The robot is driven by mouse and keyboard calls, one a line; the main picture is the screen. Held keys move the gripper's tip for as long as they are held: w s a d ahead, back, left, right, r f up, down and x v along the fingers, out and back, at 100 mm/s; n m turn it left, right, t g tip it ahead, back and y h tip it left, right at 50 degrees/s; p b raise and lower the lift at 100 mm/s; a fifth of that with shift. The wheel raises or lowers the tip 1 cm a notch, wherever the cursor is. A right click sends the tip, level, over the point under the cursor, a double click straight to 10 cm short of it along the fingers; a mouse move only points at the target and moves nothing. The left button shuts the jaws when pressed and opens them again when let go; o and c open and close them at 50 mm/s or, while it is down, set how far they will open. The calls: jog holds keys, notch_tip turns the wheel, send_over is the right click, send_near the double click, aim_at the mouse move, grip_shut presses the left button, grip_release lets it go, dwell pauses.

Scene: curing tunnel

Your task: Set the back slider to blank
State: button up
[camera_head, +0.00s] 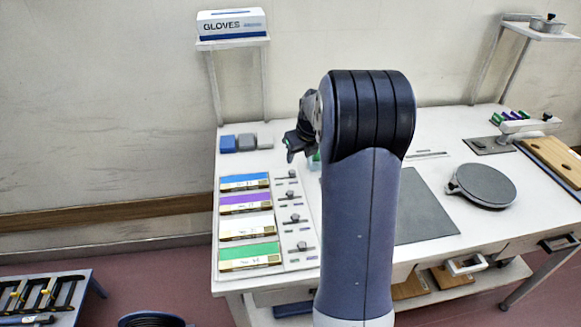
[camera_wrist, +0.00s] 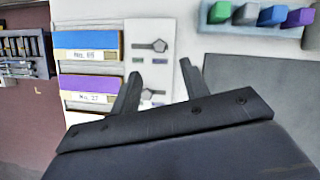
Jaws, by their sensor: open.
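The slider panel (camera_head: 296,262) is a pale strip on the table with several dark-knobbed sliders, right of a column of coloured plates. The back slider (camera_head: 292,174) is level with the blue plate (camera_head: 244,181). In the wrist view the back slider (camera_wrist: 157,45) has its knob toward the right of its slot, with two small marks below, too small to read. My gripper (camera_head: 298,142) is above the table near the panel's back end.
A purple plate (camera_head: 245,202), a white plate (camera_head: 246,227) and a green plate (camera_head: 249,256) lie left of the sliders. Small blue and grey blocks (camera_head: 246,142) stand behind them. A glove box (camera_head: 231,24) sits on a shelf. A round dark disc (camera_head: 483,184) is at right.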

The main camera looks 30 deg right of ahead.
aim_at(292, 171)
jog(key=x, duration=0.9)
jog(key=shift+p, duration=0.3)
grip_shut()
